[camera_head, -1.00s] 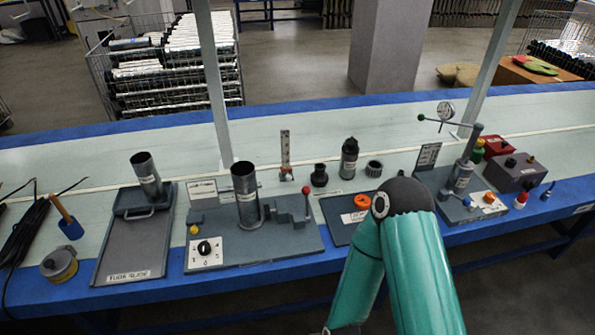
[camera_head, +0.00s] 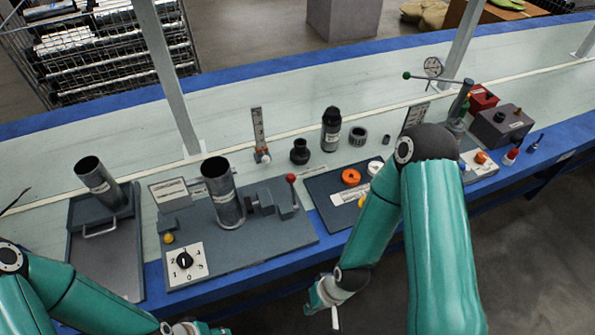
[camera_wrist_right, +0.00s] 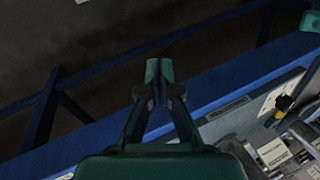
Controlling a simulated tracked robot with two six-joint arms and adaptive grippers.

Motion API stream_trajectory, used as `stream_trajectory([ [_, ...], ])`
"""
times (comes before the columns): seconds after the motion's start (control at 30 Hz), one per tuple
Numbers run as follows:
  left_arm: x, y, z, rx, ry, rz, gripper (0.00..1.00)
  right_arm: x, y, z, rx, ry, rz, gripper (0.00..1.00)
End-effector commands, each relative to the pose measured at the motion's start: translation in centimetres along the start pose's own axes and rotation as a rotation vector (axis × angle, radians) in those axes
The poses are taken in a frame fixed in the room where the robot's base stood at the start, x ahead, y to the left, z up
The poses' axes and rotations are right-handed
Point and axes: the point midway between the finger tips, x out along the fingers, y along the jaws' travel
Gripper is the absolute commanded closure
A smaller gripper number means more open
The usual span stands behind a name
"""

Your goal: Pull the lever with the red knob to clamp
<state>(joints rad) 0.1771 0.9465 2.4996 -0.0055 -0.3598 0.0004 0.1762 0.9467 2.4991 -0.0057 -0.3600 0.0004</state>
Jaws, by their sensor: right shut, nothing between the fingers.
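The red knob (camera_head: 290,178) tops a short upright lever (camera_head: 295,195) on the right part of a grey base plate (camera_head: 265,245). The lever belongs to a stepped grey clamp block (camera_head: 264,202) beside an upright metal tube (camera_head: 222,195). My right gripper (camera_head: 328,308) is in front of the table's blue edge, below and right of the lever and apart from it. In the right wrist view its fingers (camera_wrist_right: 158,72) are together and empty, over the dark floor. My left gripper (camera_head: 195,329) shows only partly at the bottom edge of the head view; its fingers are unclear.
A dial plate (camera_head: 184,262) and a yellow button (camera_head: 168,239) sit left of the tube. A tray with a tilted tube (camera_head: 100,183) stands farther left. The blue table edge (camera_head: 240,298) runs in front.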

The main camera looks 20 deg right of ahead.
Motion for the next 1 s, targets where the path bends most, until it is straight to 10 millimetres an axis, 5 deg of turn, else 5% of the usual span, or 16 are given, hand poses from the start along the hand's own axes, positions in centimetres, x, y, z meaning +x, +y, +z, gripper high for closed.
stream_trajectory([
  [0.27,0.5,-0.2,0.0,0.001,0.001,0.0,0.6,0.5,1.2,-1.1,0.041,-0.011,0.017,1.0],
  [0.47,2.6,-0.9,-0.1,0.001,0.001,0.0,0.6,1.8,4.0,-6.2,0.262,-0.074,-0.005,1.0],
  [0.6,4.4,-1.6,-0.1,0.001,0.001,0.0,0.6,1.1,3.2,-12.5,0.474,-0.126,-0.175,1.0],
  [0.73,5.8,-2.1,-0.1,0.001,0.001,0.0,0.6,-2.6,0.8,-20.0,0.585,-0.102,-0.463,1.0],
  [0.8,8.5,-3.1,-0.1,0.001,0.002,0.0,0.6,-4.3,3.2,-25.4,0.648,-0.006,-0.615,1.0],
  [0.9,10.1,-3.6,-0.1,0.0,0.0,0.0,0.6,-8.9,5.2,-30.7,0.671,0.114,-0.798,1.0],
  [1.0,10.8,-3.9,-0.1,0.001,0.001,0.0,0.6,-12.5,6.6,-33.5,0.664,0.196,-0.911,1.0],
])
